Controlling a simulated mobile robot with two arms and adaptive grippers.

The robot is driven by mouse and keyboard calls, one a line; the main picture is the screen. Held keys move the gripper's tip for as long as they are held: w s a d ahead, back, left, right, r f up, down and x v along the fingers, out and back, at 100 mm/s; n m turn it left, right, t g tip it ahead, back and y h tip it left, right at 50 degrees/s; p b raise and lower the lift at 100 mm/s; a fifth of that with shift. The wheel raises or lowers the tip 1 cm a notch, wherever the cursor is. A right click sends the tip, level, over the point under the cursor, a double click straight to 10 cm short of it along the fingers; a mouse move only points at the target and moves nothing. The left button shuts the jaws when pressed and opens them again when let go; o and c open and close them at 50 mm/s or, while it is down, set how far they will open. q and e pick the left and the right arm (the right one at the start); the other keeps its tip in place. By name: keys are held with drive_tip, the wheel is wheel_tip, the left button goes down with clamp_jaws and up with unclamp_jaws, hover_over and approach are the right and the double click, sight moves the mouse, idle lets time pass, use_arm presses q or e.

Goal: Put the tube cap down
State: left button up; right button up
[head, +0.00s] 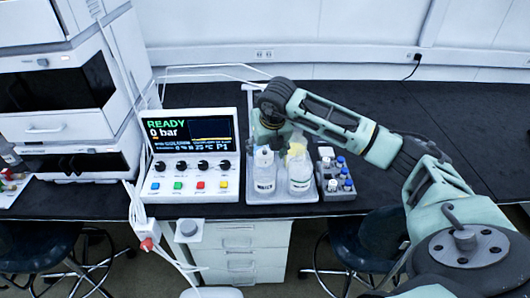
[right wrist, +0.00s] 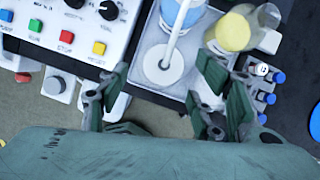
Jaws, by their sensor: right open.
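The tube cap (right wrist: 163,64) is a round white disc with a white tube rising from it in the right wrist view. It lies between the spread fingers of my right gripper (right wrist: 164,68), with gaps on both sides. In the head view my right gripper (head: 270,128) hangs over the back of the grey tray (head: 284,198). Two clear bottles with white labels, one on the left (head: 264,178) and one on the right (head: 300,178), stand in the tray. My left gripper is out of view.
A control panel (head: 190,150) reading READY, 0 bar stands left of the tray. A rack of blue- and white-capped vials (head: 338,184) is close on the right. A yellow-topped bottle (right wrist: 233,32) stands near the right fingers. The black bench (head: 450,110) is clear farther right.

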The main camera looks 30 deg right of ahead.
sight(264, 154)
drive_tip(key=shift+p+x, duration=0.4)
drive_tip(key=shift+x, duration=1.4)
drive_tip(key=shift+s, duration=0.1)
drive_tip(key=c, duration=1.4)
drive_tip(key=shift+o, duration=0.2)
drive_tip(key=shift+r, duration=0.1)
